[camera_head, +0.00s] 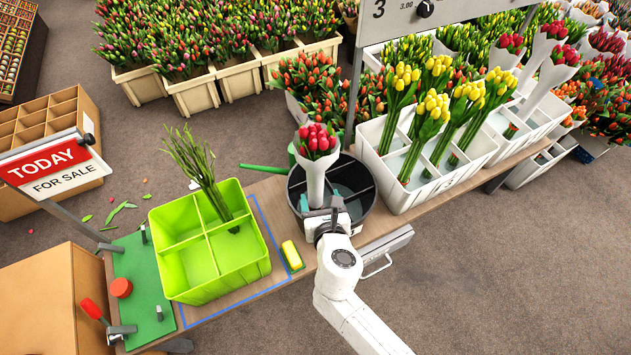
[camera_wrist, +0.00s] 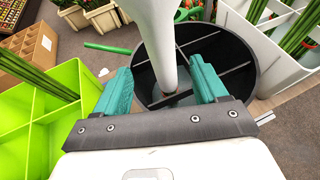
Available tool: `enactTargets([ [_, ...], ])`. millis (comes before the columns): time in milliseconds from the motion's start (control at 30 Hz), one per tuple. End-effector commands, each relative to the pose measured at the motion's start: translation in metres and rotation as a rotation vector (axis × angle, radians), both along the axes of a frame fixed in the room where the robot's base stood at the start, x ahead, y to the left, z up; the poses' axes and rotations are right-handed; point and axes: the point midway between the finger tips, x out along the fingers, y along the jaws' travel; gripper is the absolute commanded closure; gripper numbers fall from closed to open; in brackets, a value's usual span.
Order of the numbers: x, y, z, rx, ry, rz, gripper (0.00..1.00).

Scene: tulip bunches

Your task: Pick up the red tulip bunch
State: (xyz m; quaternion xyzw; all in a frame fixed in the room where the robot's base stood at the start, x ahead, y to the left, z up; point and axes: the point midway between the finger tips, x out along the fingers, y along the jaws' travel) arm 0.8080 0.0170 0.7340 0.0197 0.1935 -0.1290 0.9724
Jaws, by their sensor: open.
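The red tulip bunch (camera_head: 317,142) stands upright in a white paper wrap in the black divided bucket (camera_head: 366,205). In the wrist view its white wrap (camera_wrist: 160,40) rises between my gripper's two teal fingers, and its foot is inside the black bucket (camera_wrist: 236,52). My gripper (camera_head: 325,208) is at the front of the bucket, low by the wrap. In the wrist view the fingers of my gripper (camera_wrist: 163,85) are open, one on each side of the wrap, with gaps visible. The red flower heads are out of the wrist view.
A lime-green divided crate (camera_head: 215,250) with green stems stands to the left, a yellow block (camera_head: 292,255) beside it. A white crate (camera_head: 450,170) of yellow tulips stands close on the right. A sign post rises behind the bucket.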

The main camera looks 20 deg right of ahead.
Motion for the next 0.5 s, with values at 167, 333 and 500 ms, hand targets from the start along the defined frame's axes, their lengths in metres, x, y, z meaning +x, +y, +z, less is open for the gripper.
enactTargets([
  [167, 0.026, -0.008, -0.012, 0.003, -0.001, -0.006, 0.28],
  [333, 0.038, -0.012, -0.017, 0.005, 0.000, -0.005, 0.28],
  [500, 0.053, -0.016, -0.023, 0.006, -0.002, -0.007, 0.28],
])
